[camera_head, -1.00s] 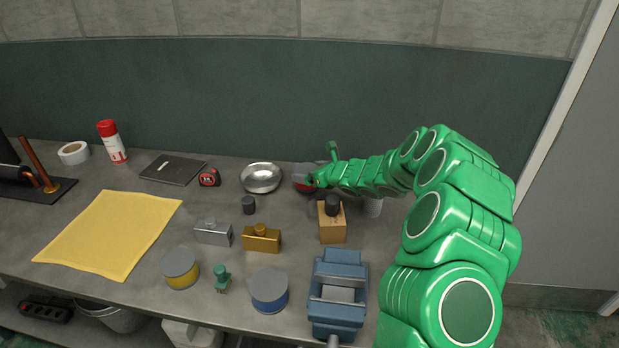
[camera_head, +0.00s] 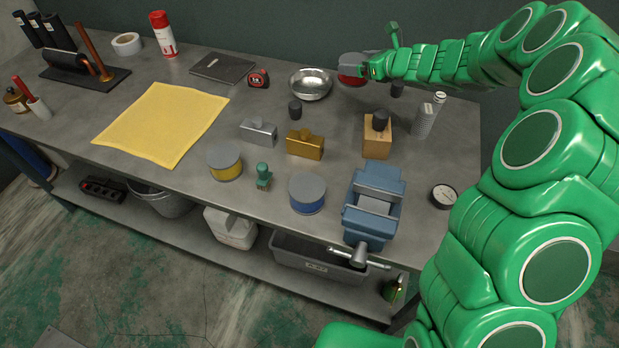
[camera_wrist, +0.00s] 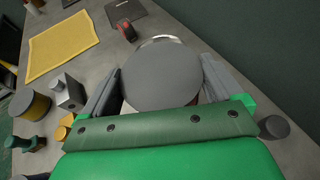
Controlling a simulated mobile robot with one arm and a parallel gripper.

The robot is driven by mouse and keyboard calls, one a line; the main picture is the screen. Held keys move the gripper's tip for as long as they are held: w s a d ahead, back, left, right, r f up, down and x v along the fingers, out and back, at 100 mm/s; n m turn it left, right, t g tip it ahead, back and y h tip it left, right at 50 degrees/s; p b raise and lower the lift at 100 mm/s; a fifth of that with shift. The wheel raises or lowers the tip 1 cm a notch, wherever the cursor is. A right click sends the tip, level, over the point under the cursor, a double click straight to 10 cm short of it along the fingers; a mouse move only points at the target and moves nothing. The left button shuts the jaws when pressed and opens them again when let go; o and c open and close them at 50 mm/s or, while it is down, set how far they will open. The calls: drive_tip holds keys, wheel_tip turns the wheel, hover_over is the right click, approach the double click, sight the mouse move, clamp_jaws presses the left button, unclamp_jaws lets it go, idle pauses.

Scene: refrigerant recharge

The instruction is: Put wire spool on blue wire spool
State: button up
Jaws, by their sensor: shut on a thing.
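A red wire spool (camera_head: 350,79) with a grey top is held in my gripper (camera_head: 364,68) near the back of the bench, just right of a metal bowl. In the wrist view its round grey top (camera_wrist: 162,76) fills the space between the two fingers, which are shut on its sides. The blue wire spool (camera_head: 307,196) stands upright with a bare grey top near the bench's front edge, left of a blue vise. A yellow wire spool (camera_head: 225,165) stands farther left. The held spool's underside is hidden.
The metal bowl (camera_head: 310,86) is beside the held spool. A wooden block with a black knob (camera_head: 377,137), a brass block (camera_head: 305,146) and the blue vise (camera_head: 372,207) stand between back and front. A green stamp-like piece (camera_head: 263,178) is left of the blue spool.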

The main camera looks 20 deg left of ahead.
drive_tip(key=s+d+r+n+g, duration=0.2)
drive_tip(key=s+n+g, duration=0.2)
drive_tip(key=s, duration=1)
drive_tip(key=s+d+r+n+g, duration=0.2)
drive_tip(key=s+n+g, duration=0.15)
drive_tip(key=s, duration=1.15)
drive_tip(key=s+d+r+n+g, duration=0.3)
drive_tip(key=s+n+g, duration=0.15)
drive_tip(key=s, duration=0.95)
drive_tip(key=m, duration=0.1)
hover_over(317, 177)
drive_tip(key=shift+g, duration=0.3)
drive_tip(key=shift+f, duration=6.7)
drive_tip(key=shift+f, duration=0.15)
drive_tip(key=o, duration=1.1)
